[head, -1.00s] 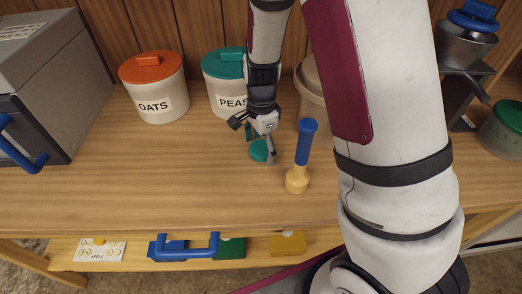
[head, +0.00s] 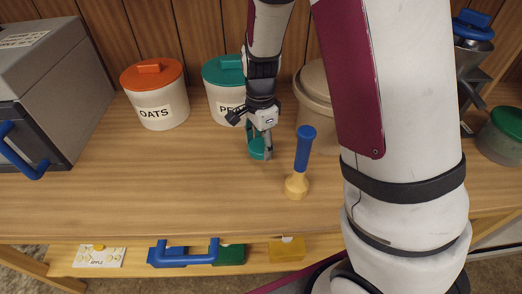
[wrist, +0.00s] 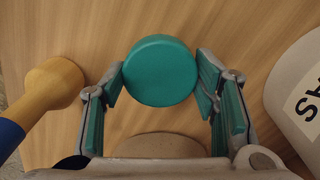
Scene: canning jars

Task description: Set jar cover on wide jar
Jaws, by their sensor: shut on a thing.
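The teal round jar cover (head: 257,147) is between the fingers of my gripper (head: 259,148), over the wooden counter. In the wrist view the cover (wrist: 160,70) shows as a flat teal disc with a fingertip at each side, and my gripper (wrist: 160,85) is shut on it. I cannot tell whether it touches the counter. A wide beige jar (head: 313,88) with a beige top stands behind and right of my gripper, partly hidden by my arm. I cannot tell for sure that it is the task's wide jar.
A white PEAS jar (head: 222,104) stands close behind my gripper, and an OATS jar (head: 160,112) farther left. A yellow tool with a blue handle (head: 304,160) stands close at right. A grey box (head: 85,80) is at far left. The counter's left front is clear.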

